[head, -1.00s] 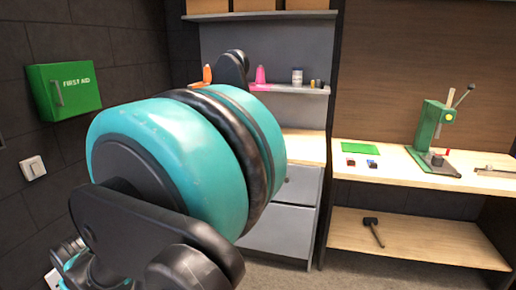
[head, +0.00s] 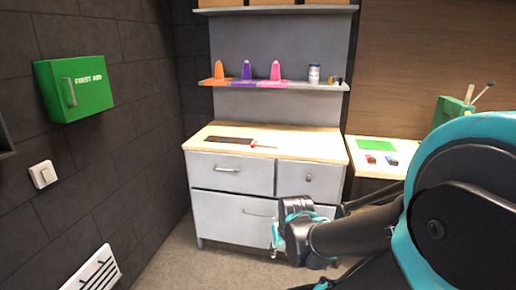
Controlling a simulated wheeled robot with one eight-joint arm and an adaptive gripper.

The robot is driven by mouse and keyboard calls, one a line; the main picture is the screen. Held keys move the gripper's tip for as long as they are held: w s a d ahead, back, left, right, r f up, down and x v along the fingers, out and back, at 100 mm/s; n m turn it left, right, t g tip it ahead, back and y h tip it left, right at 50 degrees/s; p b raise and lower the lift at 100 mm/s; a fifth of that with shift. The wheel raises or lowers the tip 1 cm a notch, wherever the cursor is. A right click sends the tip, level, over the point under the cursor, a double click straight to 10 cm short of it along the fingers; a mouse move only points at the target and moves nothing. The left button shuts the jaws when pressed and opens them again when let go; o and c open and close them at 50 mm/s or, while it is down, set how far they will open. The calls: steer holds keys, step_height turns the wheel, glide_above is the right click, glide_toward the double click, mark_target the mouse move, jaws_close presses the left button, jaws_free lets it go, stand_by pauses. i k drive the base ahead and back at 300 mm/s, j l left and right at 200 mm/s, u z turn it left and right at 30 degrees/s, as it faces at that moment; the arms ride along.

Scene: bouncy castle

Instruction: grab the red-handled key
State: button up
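A small red-and-dark item (head: 371,159), possibly the red-handled key, lies on the right workbench just in front of a green mat. A similar blue-and-dark item (head: 391,161) lies to its right. Both are too small to make out clearly. Another thin item with a red part (head: 262,147) lies on the cabinet top; I cannot tell what it is. My arm comes in from the right edge. Its far end, with my gripper (head: 280,236), is in front of the cabinet drawers, low and left of the workbench items. The fingers are not clear, and I see nothing held.
The grey drawer cabinet (head: 230,207) stands ahead, with a dark flat piece (head: 229,140) on top. A shelf above holds several bottles (head: 246,70). The right workbench (head: 362,172) carries the green mat (head: 376,145) and a green press (head: 452,110), partly hidden by my arm. Floor at lower left is clear.

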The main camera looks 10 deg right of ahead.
mark_target(256, 143)
steer(key=z, duration=0.25)
steer(key=i+j+z, duration=0.2)
steer(key=z, duration=0.15)
steer(key=i+j+z, duration=0.1)
steer(key=j+z, duration=0.25)
steer(key=i+l, duration=0.05)
steer(key=l, duration=0.05)
